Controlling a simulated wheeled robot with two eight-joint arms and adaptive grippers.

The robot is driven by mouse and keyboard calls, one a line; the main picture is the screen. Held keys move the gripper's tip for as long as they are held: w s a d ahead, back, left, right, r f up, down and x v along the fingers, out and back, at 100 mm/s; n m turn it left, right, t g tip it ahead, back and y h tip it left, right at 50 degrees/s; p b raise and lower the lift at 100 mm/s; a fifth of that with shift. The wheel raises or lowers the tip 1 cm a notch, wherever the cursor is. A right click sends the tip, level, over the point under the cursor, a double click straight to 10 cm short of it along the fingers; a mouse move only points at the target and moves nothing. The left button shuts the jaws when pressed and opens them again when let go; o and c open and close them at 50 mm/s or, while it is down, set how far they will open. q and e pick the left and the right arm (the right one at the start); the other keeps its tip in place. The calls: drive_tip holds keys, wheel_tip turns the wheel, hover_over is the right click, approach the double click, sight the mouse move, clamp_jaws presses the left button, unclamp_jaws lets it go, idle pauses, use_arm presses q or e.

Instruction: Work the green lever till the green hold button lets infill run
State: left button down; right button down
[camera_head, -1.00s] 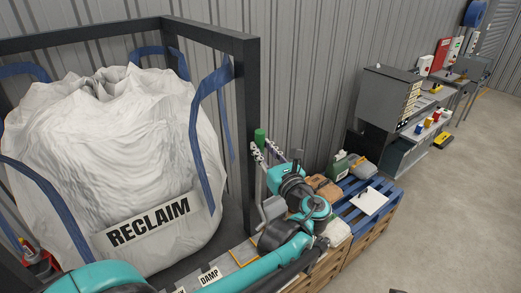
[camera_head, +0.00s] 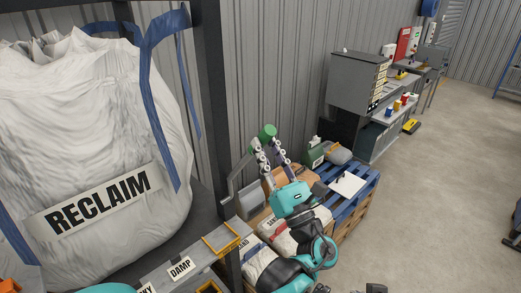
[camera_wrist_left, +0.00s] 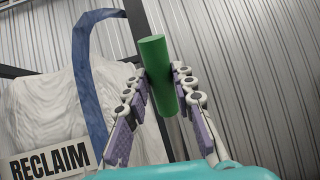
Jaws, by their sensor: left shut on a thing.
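The green lever's handle (camera_head: 267,131) is a plain green cylinder to the right of the dark frame post. A grey bar (camera_head: 237,177) below it looks like the lever's arm. My left gripper (camera_head: 264,147) is shut on the handle, fingers pointing up. In the left wrist view the green handle (camera_wrist_left: 158,75) stands slightly tilted between the two fingers of the left gripper (camera_wrist_left: 161,90). I cannot make out a green hold button in either view. My right gripper is not in view.
A big white bag marked RECLAIM (camera_head: 75,150) hangs left, beside the dark post (camera_head: 213,100). A ledge with a DAMP label (camera_head: 181,268) runs along the bottom. Filled sacks (camera_head: 270,268) and a blue pallet (camera_head: 357,197) lie right. Open floor (camera_head: 440,200) is farther right.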

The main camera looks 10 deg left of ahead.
use_arm(q)
drive_tip(key=shift+f, duration=0.2)
drive_tip(key=c, duration=1.4)
unclamp_jaws()
drive_tip(key=shift+o, duration=0.7)
drive_tip(key=shift+s+d, duration=0.1)
drive_tip(key=shift+d+r, duration=0.1)
drive_tip(key=v, duration=0.7)
drive_tip(key=shift+s, duration=0.25)
drive_tip(key=shift+d, duration=0.1)
